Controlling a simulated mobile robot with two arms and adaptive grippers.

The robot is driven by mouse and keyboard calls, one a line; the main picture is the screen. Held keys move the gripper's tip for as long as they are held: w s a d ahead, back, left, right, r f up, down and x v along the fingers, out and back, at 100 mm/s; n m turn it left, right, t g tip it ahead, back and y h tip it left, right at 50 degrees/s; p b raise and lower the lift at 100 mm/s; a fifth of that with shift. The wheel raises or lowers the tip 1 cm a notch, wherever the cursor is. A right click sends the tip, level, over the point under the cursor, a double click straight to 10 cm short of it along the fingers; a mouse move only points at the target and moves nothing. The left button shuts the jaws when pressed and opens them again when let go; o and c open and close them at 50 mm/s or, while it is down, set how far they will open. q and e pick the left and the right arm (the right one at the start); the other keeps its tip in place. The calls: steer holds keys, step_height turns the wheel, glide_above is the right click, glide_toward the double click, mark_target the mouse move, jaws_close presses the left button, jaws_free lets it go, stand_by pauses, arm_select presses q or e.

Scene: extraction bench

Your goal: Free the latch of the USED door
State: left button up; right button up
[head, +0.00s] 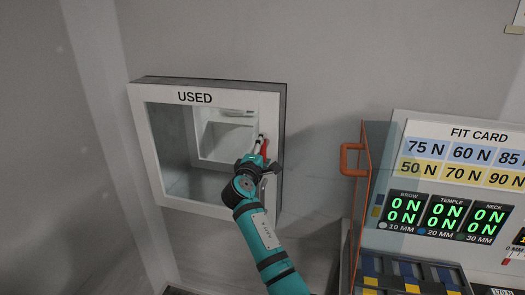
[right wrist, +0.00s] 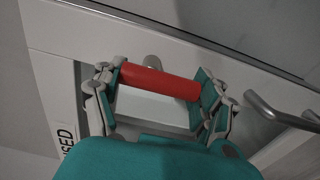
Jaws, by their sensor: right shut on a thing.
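The USED door (head: 187,208) is a white frame with a clear pane on a wall cabinet, and it looks closed. A red latch handle (head: 264,147) sits on the door's right side. In the right wrist view the red latch handle (right wrist: 158,82) lies across between my fingers, with a grey rounded piece behind its middle. My right gripper (head: 257,158) is shut on this handle, one finger pad at each end. My left gripper is not in view.
A grey metal bar handle (right wrist: 270,112) stands close beside the gripper. Bare wall lies between the cabinet and the panel.

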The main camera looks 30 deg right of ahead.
steer(key=o, duration=1.2)
steer(key=shift+c, duration=0.2)
steer(key=shift+s+a, duration=0.1)
steer(key=shift+a, duration=0.05)
steer(key=v, duration=1.1)
steer(key=shift+a, duration=0.3)
steer(key=shift+s, duration=0.15)
